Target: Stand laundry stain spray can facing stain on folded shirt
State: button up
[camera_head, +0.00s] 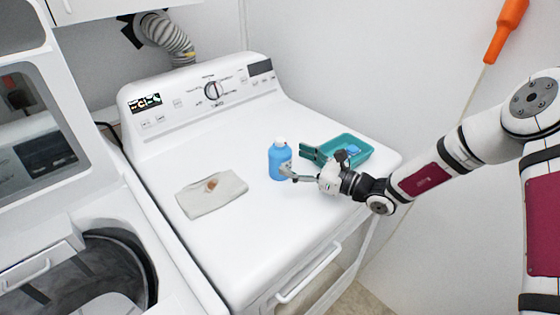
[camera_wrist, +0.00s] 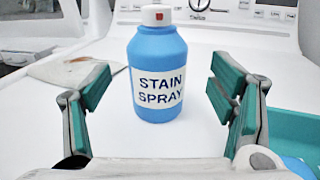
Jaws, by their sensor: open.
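The blue stain spray can (camera_head: 280,161) stands upright on top of the white dryer, right of the folded shirt. In the wrist view the can (camera_wrist: 157,70) shows its white label reading "STAIN SPRAY" and a white cap with a red mark, facing my camera. The beige folded shirt (camera_head: 200,200) lies flat with a brown stain (camera_head: 211,184) near its far edge; part of it shows behind the can in the wrist view (camera_wrist: 85,62). My gripper (camera_wrist: 160,100) is open, its green-padded fingers on either side of the can with gaps between.
A teal tray (camera_head: 358,160) sits right of the can, partly behind my gripper, with a blue item in it. The dryer's control panel (camera_head: 210,95) rises at the back. The dryer top (camera_head: 235,240) is bare in front of the shirt and can.

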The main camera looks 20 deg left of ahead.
aim_at(280, 153)
jog(key=x, duration=0.5)
jog(key=shift+s+a+r+p, duration=0.1)
jog(key=shift+s+r+p, duration=0.05)
jog(key=shift+r+p, duration=0.15)
jog(key=c, duration=1.6)
jog(key=shift+c, duration=0.2)
